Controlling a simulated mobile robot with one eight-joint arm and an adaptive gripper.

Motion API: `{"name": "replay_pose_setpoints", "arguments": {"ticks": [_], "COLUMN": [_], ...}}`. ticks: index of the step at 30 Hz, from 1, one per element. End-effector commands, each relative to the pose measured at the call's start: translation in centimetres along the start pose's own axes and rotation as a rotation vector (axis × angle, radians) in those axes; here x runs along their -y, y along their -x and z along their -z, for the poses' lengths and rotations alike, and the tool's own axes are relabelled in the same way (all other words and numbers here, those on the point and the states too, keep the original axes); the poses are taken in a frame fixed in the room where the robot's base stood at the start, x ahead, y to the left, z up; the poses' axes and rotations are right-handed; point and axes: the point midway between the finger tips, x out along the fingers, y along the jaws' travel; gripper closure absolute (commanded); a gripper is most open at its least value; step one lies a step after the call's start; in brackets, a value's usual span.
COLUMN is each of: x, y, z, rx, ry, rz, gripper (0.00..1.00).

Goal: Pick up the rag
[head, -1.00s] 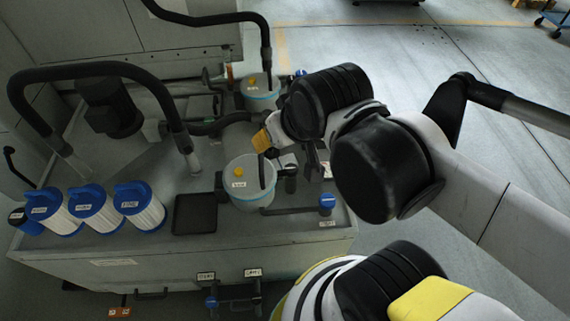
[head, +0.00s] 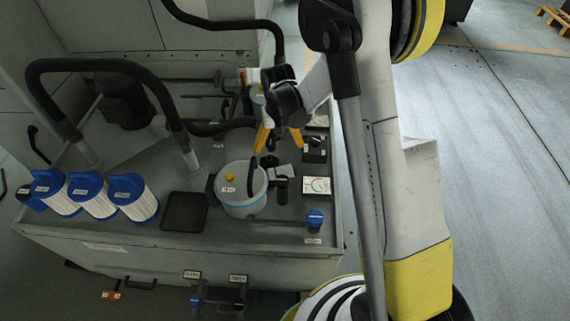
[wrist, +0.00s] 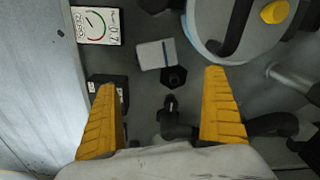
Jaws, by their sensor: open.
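A small pale folded cloth with a blue stripe, which looks like the rag (wrist: 156,54), lies flat on the grey tank top in the wrist view. In the head view it is a small pale patch (head: 284,171) between the white bucket and the gauge card. My gripper (head: 281,140) points down above the tank top, its yellow fingers spread and empty. In the wrist view the gripper (wrist: 160,82) has its fingertips either side of and short of the cloth, not touching it.
A white bucket (head: 243,205) with a yellow knob and black handle stands beside the cloth. A gauge card (head: 318,186), a black box (head: 314,150) and a blue-capped valve (head: 314,220) are near. A dark hexagonal piece (wrist: 174,77) is close to the cloth. Filters (head: 133,197) stand left.

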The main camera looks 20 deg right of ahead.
Motion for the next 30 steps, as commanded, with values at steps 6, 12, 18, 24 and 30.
{"name": "replay_pose_setpoints", "arguments": {"ticks": [6,12,18,24,30], "x": [0.0,0.0,0.0,0.0,0.0], "y": [-3.0,-5.7,-8.3,-9.1,-12.5], "z": [0.2,0.2,0.1,0.0,-0.1], "rx": [0.032,0.033,0.033,0.032,0.032], "ry": [-0.007,-0.007,-0.007,-0.007,-0.007], "rz": [-0.004,-0.004,-0.004,-0.004,-0.004], "gripper": [0.0,0.0,0.0,0.0,0.0]}}
